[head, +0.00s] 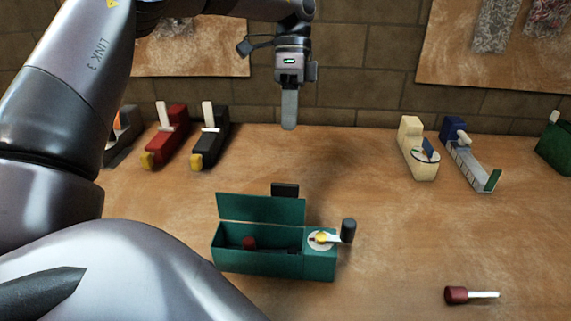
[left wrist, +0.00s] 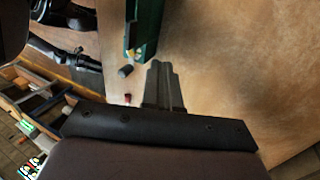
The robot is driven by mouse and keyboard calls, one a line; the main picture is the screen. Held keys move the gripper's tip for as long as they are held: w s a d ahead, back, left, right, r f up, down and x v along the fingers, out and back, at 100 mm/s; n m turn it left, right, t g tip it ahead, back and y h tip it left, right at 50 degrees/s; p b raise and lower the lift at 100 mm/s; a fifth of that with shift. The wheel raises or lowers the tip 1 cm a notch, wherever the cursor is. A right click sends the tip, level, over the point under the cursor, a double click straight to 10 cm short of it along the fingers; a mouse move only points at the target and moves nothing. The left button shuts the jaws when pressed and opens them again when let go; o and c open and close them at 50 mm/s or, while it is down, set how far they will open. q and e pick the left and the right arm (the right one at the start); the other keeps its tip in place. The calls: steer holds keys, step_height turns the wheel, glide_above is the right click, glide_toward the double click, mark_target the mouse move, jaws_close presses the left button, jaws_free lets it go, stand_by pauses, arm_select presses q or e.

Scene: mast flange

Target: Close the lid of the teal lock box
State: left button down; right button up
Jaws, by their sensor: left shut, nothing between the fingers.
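The teal lock box (head: 259,262) stands on the table in the head view, in front of me. Its lid (head: 262,209) is raised along the back edge, with a black tab (head: 285,190) on top. A dark red thing and a dark thing lie inside. The box's right end has a round pale dial with a yellow centre and a black-knobbed lever (head: 348,231). My left gripper (head: 289,122) is shut and empty, pointing down beyond the box. In the left wrist view its fingers (left wrist: 163,84) show beside part of the teal box (left wrist: 147,28). My right gripper is not seen.
A small red-handled tool (head: 456,295) lies at the front right. Red (head: 168,142) and black (head: 211,140) devices stand at the back left, and cream (head: 417,148) and blue-grey (head: 466,160) ones at the back right. A brick wall is behind. Table around the box is clear.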

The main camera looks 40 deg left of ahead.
arm_select(q)
steer(key=s+d+f+p, duration=0.1)
steer(key=s+d+f, duration=0.3)
steer(key=s+f, duration=0.1)
steer(key=shift+x, duration=0.95)
steer(key=shift+a, duration=0.1)
steer(key=shift+a, duration=0.1)
